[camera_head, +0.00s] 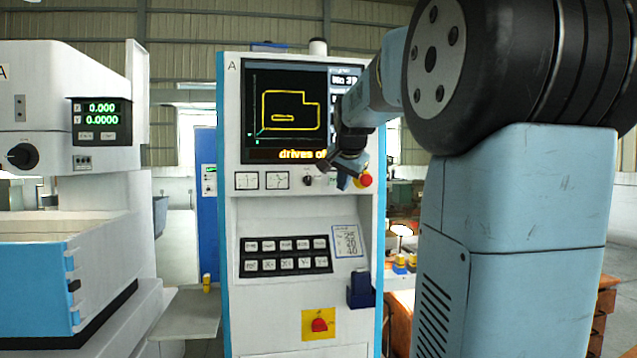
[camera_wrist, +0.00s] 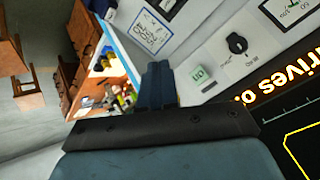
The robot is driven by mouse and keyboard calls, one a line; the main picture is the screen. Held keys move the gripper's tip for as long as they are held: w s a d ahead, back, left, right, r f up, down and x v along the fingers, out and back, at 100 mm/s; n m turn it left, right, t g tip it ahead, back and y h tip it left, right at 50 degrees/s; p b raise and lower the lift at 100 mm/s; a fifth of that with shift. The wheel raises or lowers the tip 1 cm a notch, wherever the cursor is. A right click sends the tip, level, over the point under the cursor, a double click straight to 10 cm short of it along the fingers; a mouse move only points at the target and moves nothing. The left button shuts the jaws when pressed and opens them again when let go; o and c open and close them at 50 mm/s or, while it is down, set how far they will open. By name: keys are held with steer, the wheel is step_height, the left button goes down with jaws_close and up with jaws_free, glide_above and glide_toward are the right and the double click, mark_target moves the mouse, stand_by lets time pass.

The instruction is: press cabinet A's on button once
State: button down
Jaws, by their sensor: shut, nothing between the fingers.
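Cabinet A (camera_head: 230,215) is the tall white and blue cabinet with an "A" at its top left. Its screen (camera_head: 285,110) shows a yellow outline and the words "drives o…", partly covered. A small green-marked square button (camera_wrist: 202,77), probably the on button, shows in the wrist view on the white panel beside the black rotary knob (camera_wrist: 236,43). In the head view my gripper seems to hide this button. My gripper (camera_head: 343,180) is shut and empty in front of the panel. In the wrist view its fingertips (camera_wrist: 158,70) are just left of the button; contact cannot be told.
A red mushroom button (camera_head: 366,180) is close to the right of my gripper. Two meters (camera_head: 262,181) sit left of the knob. Another machine (camera_head: 70,190) stands at left.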

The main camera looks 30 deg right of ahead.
mark_target(335, 177)
steer(key=shift+w+d+r, duration=0.1)
stand_by(0.3)
steer(key=w+d, duration=0.2)
steer(key=w, duration=0.6)
steer(key=shift+w+d, duration=0.2)
steer(key=shift+w, duration=0.05)
steer(key=shift+w+d, duration=0.2)
steer(key=shift+w, duration=0.35)
stand_by(2.9)
steer(key=shift+s, duration=0.1)
steer(key=shift+s+a, duration=0.2)
steer(key=shift+s, duration=0.45)
